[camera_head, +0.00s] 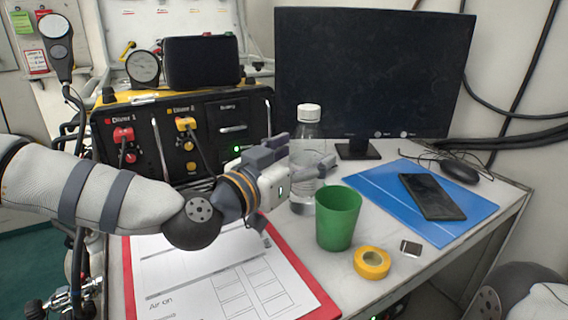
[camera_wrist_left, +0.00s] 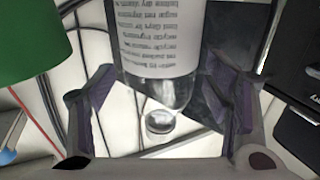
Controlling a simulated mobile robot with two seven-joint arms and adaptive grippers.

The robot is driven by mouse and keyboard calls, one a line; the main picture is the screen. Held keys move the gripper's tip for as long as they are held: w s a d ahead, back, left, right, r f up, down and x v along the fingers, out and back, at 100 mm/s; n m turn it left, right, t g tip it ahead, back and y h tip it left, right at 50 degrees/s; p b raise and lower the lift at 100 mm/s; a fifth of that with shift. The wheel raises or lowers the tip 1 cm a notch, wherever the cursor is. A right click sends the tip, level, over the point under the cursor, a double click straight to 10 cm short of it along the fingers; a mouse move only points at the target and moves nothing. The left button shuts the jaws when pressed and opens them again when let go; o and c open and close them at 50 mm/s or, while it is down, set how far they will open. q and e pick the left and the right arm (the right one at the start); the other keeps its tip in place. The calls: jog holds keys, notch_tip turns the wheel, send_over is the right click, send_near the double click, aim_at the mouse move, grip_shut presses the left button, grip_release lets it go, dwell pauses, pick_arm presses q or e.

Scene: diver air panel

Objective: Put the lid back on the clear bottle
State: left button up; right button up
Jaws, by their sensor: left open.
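The clear bottle (camera_head: 310,131) stands upright on the table behind the green cup. A white lid (camera_head: 309,112) sits at the top of its neck; I cannot tell whether it is seated tightly. My left gripper (camera_head: 303,157) is open at the bottle and hides part of its middle. In the left wrist view the bottle appears upside down, with its printed label (camera_wrist_left: 160,40) at the top and the neck end (camera_wrist_left: 160,121) pointing down. It lies between the spread fingers of the left gripper (camera_wrist_left: 168,112), with gaps visible on both sides. My right gripper is not in view.
The green cup (camera_head: 338,218) stands close in front of the bottle. Yellow tape (camera_head: 372,262) and a small dark square item (camera_head: 411,248) lie nearby. A blue folder (camera_head: 385,190) with a phone (camera_head: 432,196), a monitor (camera_head: 372,70), the air panel (camera_head: 225,120) and a red clipboard (camera_head: 318,300) surround it.

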pick_arm(q)
jog(key=v, duration=1)
jog(key=shift+s+p, duration=0.2)
jog(key=shift+p, duration=0.2)
jog(key=shift+a, duration=0.2)
